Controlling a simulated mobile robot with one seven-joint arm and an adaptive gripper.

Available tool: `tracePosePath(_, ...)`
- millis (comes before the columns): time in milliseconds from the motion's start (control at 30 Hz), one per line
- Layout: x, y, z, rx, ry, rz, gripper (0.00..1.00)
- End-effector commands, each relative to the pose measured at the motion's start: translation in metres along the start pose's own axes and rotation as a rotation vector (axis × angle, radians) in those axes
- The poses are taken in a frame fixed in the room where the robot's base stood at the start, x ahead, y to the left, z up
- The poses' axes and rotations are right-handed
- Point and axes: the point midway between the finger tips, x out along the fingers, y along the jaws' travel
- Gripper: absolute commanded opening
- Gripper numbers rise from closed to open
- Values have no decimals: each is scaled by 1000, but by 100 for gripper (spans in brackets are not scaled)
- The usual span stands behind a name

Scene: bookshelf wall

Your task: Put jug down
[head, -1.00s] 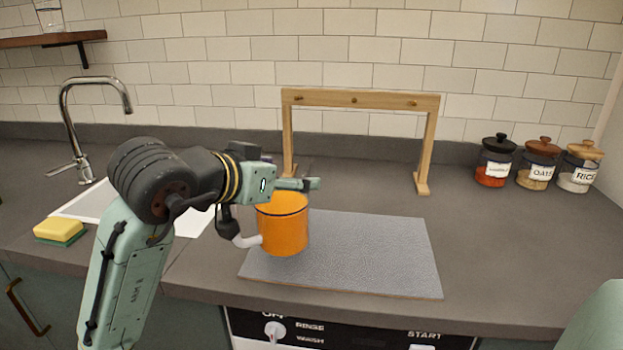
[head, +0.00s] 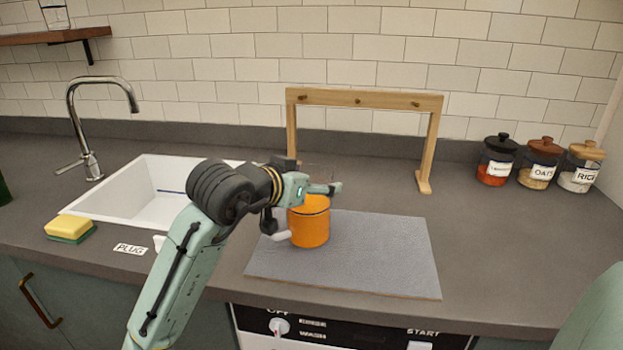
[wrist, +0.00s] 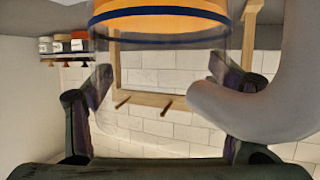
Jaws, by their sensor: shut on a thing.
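The jug (head: 309,228) has an orange lower part, a dark blue band, a clear upper part and a pale grey curved handle on its left. It is upright over the grey mat (head: 385,262), towards the mat's left side. I cannot tell whether its base touches the mat. My gripper (head: 322,188) is shut on the jug's clear upper part, with fingers on either side. In the wrist view, which looks upside down, the jug (wrist: 160,22) fills the top and its handle the right side.
A wooden peg rack (head: 365,98) stands behind the mat. Jars (head: 540,160) stand at the back right. The white sink (head: 150,205), tap (head: 85,125) and sponge (head: 70,228) are on the left. The mat's right half and the counter beyond it are clear.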

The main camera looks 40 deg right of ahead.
Motion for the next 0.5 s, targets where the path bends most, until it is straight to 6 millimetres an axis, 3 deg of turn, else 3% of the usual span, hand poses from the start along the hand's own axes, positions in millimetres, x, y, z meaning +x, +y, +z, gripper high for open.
tracePosePath(267,1,0,3,0,4,0,13)
tracePosePath(300,1,0,3,0,-1,1,77)
tracePosePath(500,1,0,3,0,-1,0,90)
